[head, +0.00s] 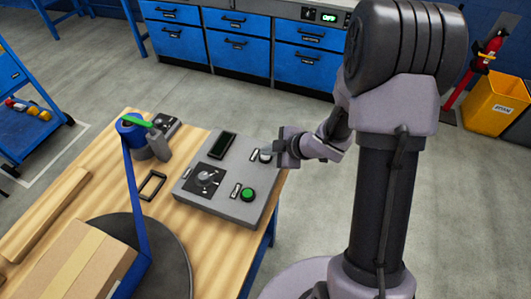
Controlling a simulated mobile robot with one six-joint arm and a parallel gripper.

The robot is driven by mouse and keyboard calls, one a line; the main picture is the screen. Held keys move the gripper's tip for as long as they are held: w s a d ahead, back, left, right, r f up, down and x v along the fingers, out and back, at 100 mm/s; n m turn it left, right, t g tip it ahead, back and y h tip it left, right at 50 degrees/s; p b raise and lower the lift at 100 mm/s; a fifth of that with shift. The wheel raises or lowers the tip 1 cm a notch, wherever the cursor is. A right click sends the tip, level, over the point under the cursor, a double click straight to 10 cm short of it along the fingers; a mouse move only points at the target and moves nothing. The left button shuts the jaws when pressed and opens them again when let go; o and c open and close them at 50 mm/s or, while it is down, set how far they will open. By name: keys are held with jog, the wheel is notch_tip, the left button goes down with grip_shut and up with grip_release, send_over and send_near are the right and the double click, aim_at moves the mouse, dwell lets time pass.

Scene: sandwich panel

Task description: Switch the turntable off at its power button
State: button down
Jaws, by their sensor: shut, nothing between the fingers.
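A grey control panel (225,208) lies on the wooden table. It has a dark display (223,145), a black dial plate with a grey knob (206,179), a green round button (248,195) at the near right, and a second round button (265,156) at the far right. The labels are too small to read. My gripper (272,153) is shut and empty, at the panel's far right edge by the second button. I cannot tell whether it touches that button. The dark round turntable (165,255) carries a cardboard box (80,262).
A blue strap runs from a blue roll (130,128) to the box. A black frame (152,186) and a small dark device (166,125) lie left of the panel. Blue drawers (235,45) stand behind, with open floor between.

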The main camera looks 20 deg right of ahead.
aim_at(268, 157)
notch_tip(268, 157, up, 6)
jog(key=p, duration=0.6)
jog(key=shift+r, duration=0.15)
jog(key=shift+f, duration=0.2)
jog(key=w+d+r+m+t+h+b, duration=0.1)
jog(key=w+d+r+m+h+b, duration=0.1)
jog(key=d+r+m+h, duration=0.4)
jog(key=s+r+m+h+b, duration=0.1)
jog(key=s+r+m+b, duration=0.2)
jog(key=s+r+m, duration=0.5)
jog(key=s+a+r+m+g+y+b, duration=0.1)
jog(key=s+a+m, duration=0.2)
jog(key=s, duration=0.6)
jog(key=s+a+r+m+g+y+b, duration=0.1)
jog(key=s+a+m+y, duration=0.1)
jog(key=s+a, duration=0.5)
jog(key=shift+s+a+m+g+y, duration=0.35)
jog(key=shift+s+m, duration=0.45)
jog(key=shift+s, duration=0.45)
